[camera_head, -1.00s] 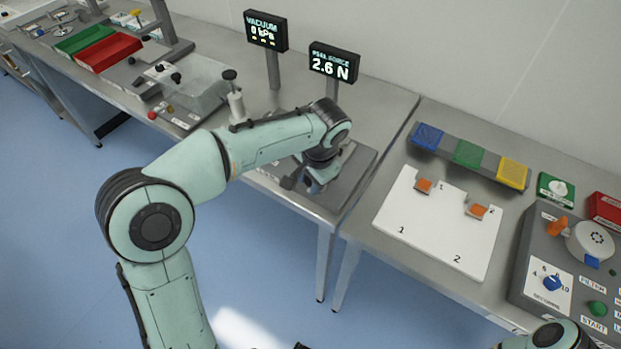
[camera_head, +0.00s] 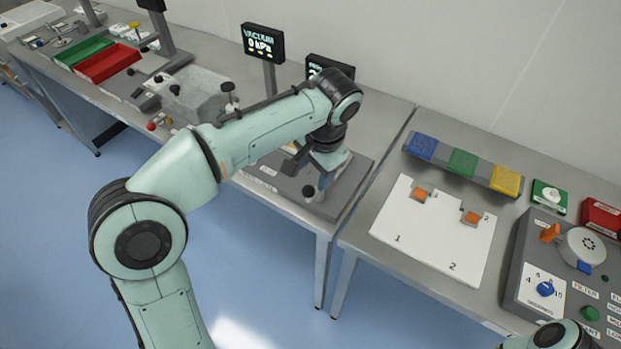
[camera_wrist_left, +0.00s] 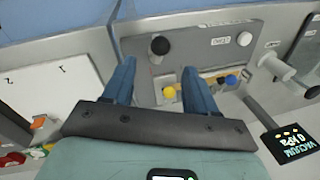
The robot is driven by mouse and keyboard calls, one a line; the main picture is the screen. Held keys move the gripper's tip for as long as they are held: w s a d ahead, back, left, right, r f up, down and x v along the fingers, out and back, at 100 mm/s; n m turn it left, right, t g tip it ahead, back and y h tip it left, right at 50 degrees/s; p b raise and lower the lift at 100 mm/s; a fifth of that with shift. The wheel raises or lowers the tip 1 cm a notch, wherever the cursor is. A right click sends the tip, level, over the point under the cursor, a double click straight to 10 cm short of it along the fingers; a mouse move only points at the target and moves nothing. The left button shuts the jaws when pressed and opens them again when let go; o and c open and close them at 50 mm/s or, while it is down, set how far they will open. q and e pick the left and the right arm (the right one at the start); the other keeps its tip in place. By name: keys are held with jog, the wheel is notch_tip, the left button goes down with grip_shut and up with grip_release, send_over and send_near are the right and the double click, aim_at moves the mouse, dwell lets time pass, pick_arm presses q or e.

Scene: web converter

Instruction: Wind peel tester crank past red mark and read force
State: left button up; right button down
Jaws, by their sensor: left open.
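The peel tester (camera_head: 345,193) is a grey plate on the bench. Its crank has a black knob (camera_head: 308,191), bare near the plate's front edge; the knob also shows in the left wrist view (camera_wrist_left: 160,46), on a pale crank part. My left gripper (camera_head: 325,178) is open and empty, just above and beside the knob. In the left wrist view, its blue fingers (camera_wrist_left: 158,82) are apart, with the knob beyond their tips. The force display (camera_head: 328,66) is mostly hidden by my left arm, so its number cannot be read. I cannot make out the red mark. My right gripper is out of view.
The vacuum display (camera_head: 263,42) reads 0 kPa, behind my left arm. A white numbered board (camera_head: 440,235) and a control box (camera_head: 520,260) stand to the right. Red (camera_head: 107,63) and green (camera_head: 82,50) trays lie far left.

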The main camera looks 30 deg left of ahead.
pick_arm(q)
jog(key=shift+s+d+r+p, duration=0.1)
jog(key=shift+d+r+p, duration=0.1)
jog(key=shift+r, duration=0.75)
jog(key=shift+d+r+p, duration=0.1)
jog(key=shift+d+r, duration=0.05)
jog(key=shift+r, duration=0.8)
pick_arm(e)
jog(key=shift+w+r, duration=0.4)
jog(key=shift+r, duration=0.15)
